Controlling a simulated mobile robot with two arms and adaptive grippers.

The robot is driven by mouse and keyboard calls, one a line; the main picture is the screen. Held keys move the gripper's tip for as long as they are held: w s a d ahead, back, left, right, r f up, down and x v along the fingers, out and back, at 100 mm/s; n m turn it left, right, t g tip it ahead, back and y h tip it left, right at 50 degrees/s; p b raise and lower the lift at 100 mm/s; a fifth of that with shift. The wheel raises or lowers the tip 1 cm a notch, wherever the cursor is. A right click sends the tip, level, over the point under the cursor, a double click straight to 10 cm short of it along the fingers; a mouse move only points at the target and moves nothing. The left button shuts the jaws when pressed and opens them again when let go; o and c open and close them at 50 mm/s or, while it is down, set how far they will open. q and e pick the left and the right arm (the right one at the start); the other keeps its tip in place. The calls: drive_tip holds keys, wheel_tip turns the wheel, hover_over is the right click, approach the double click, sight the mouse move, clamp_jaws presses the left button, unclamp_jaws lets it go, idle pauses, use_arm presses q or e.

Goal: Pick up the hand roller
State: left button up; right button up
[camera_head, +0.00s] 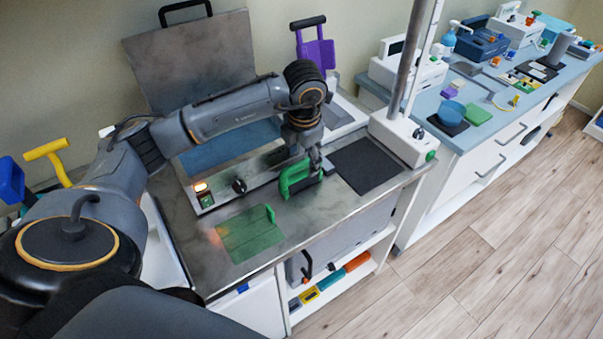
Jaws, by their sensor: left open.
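My left arm reaches in from the left, over the metal-topped unit. Its gripper (318,170) points down and is open. It is right at a green handled piece (294,178), which may be the hand roller; I cannot make out a roller on it. The gripper covers the right part of this piece, and I cannot tell whether the fingers touch it. My right gripper is not in view.
A green mat (247,238) with an upright green edge lies on the metal top (207,262). A dark pad (364,165) lies right of the gripper, near a white box (398,140) with a grey pole. A lit switch panel (204,194) is at left. Floor at right is clear.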

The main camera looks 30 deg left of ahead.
sight(303, 177)
use_arm(q)
drive_tip(key=f, duration=0.3)
drive_tip(key=shift+w+a+f, duration=0.15)
drive_tip(key=shift+w, duration=0.1)
drive_tip(key=shift+f+p, duration=0.6)
drive_tip(key=shift+p, duration=0.05)
drive_tip(key=f, duration=0.1)
drive_tip(key=f+p, duration=0.1)
drive_tip(key=f, duration=0.1)
drive_tip(key=shift+w+a+f, duration=0.2)
drive_tip(key=shift+w+f, duration=0.05)
drive_tip(key=shift+w, duration=0.1)
drive_tip(key=shift+w+f, duration=0.1)
drive_tip(key=shift+f, duration=0.2)
drive_tip(key=c, duration=1.3)
clamp_jaws()
drive_tip(key=shift+r, duration=0.2)
